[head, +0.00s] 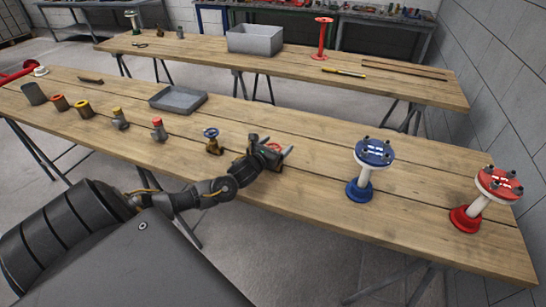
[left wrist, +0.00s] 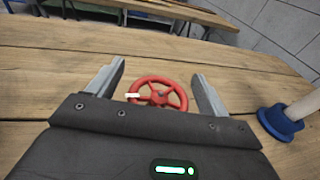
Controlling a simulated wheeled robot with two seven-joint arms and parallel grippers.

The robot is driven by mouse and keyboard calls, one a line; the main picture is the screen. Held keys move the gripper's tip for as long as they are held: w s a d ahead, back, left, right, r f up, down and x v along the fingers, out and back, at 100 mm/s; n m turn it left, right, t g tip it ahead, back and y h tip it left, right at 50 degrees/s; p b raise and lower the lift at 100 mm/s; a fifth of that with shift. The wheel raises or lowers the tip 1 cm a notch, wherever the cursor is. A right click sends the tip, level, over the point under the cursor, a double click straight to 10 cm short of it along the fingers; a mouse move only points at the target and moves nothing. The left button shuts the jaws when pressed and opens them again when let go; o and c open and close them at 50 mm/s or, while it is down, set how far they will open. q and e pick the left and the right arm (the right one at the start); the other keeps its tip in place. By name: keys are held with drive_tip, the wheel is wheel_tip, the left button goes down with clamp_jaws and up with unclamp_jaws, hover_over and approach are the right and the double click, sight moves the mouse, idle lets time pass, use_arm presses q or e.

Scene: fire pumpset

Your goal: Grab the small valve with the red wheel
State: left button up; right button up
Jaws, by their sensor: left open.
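The small valve with the red wheel (head: 275,148) stands on the near wooden table, partly hidden behind my left gripper in the head view. In the left wrist view its red spoked wheel (left wrist: 158,94) lies between the two grey fingers, with gaps on both sides. Its body is hidden below the wheel there. My left gripper (head: 284,154) is open around the wheel, and its fingers also show in the left wrist view (left wrist: 160,84). I cannot tell how far the fingertips are above the tabletop. My right gripper is out of view.
A valve with a blue wheel (head: 211,134) stands left of my gripper. A blue flanged stand (head: 362,190) and a red one (head: 470,217) stand to the right. A shallow grey tray (head: 178,100) and several small fittings are at the left. Bare tabletop lies behind the gripper.

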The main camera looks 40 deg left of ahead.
use_arm(q)
drive_tip(key=c, duration=1.7)
clamp_jaws()
drive_tip(key=shift+r, duration=0.1)
drive_tip(key=shift+r, duration=0.45)
drive_tip(key=s+a+r, duration=0.3)
drive_tip(key=s+r, duration=0.3)
drive_tip(key=s+a+r+b, duration=0.1)
drive_tip(key=s+a+r, duration=0.1)
drive_tip(key=s+r, duration=0.4)
drive_tip(key=shift+s+a, duration=0.3)
drive_tip(key=shift+a, duration=0.1)
